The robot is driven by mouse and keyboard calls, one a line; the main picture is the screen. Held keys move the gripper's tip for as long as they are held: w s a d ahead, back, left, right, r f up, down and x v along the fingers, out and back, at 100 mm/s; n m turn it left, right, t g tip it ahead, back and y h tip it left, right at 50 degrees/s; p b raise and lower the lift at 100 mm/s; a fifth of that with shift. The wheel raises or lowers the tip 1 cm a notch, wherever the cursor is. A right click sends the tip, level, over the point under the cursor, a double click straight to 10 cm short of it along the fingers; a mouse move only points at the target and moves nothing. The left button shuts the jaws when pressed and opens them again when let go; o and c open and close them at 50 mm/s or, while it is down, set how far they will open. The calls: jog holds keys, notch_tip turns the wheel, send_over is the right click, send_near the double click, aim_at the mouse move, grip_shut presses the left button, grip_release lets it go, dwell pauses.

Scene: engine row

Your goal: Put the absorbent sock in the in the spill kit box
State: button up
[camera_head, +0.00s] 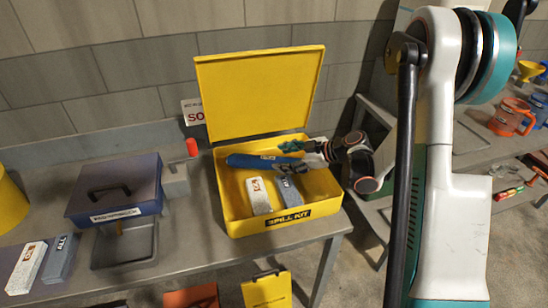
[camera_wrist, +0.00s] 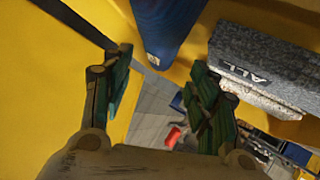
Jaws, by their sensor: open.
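The yellow spill kit box (camera_head: 275,224) stands on the bench with its lid raised. A long blue piece with a label, seemingly the absorbent sock (camera_head: 247,161), lies across the back of the box, within its rim. I cannot tell whether it touches the floor. Its end also shows in the wrist view (camera_wrist: 168,28), beyond my fingers. My gripper (camera_head: 291,146) reaches in from the right, above the back of the box, next to the blue piece's right end. In the wrist view its green fingers (camera_wrist: 160,68) are apart with nothing gripped between them.
A white pack (camera_head: 259,195) and a grey pack (camera_head: 289,192) lie inside the box. A blue case (camera_head: 113,187), a grey tray (camera_head: 124,250) and more packs (camera_head: 28,268) stand at left. A red-capped item (camera_head: 191,147) stands just left of the box.

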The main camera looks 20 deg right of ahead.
jog(key=p+v, duration=0.1)
jog(key=v, duration=0.5)
jog(key=shift+r, duration=0.15)
dwell(0.9)
